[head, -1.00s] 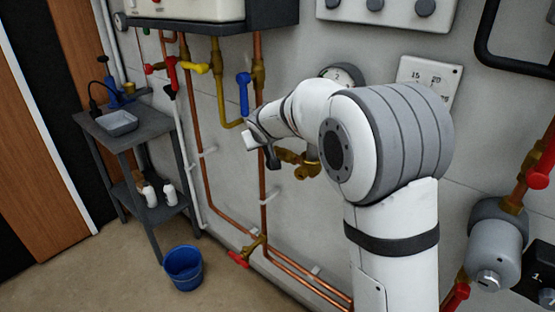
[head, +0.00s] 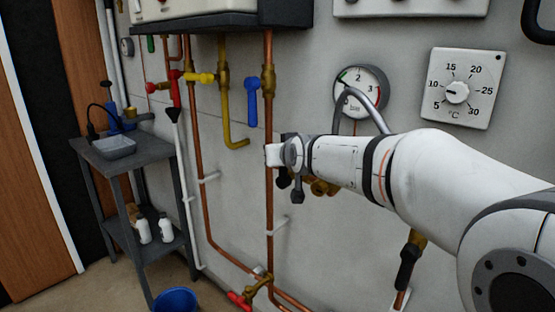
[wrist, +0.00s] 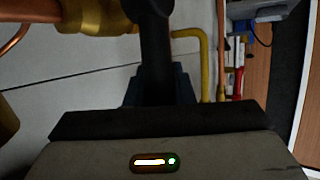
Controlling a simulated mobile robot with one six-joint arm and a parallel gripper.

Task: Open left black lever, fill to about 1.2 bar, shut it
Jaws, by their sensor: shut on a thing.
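The left black lever (wrist: 155,45) runs down between the dark fingers of my gripper (wrist: 157,90) in the wrist view, beside a brass fitting (wrist: 95,15). My gripper is shut on it. In the head view my gripper (head: 290,183) is at the brass valve (head: 320,187), which my wrist partly hides. The lever's exact angle is hard to tell there. The round pressure gauge (head: 362,90), marked in bar, is above my forearm. Its 2 and 3 show, but a grey hose crosses its lower part and I cannot read the needle surely.
A second black lever (head: 406,265) hangs below my forearm at the right. A blue lever (head: 253,97), yellow handle (head: 200,78) and red handle (head: 240,300) are on nearby pipes. A thermostat dial (head: 458,92) is at the right. A grey trolley (head: 85,150) and blue bucket (head: 175,300) stand left.

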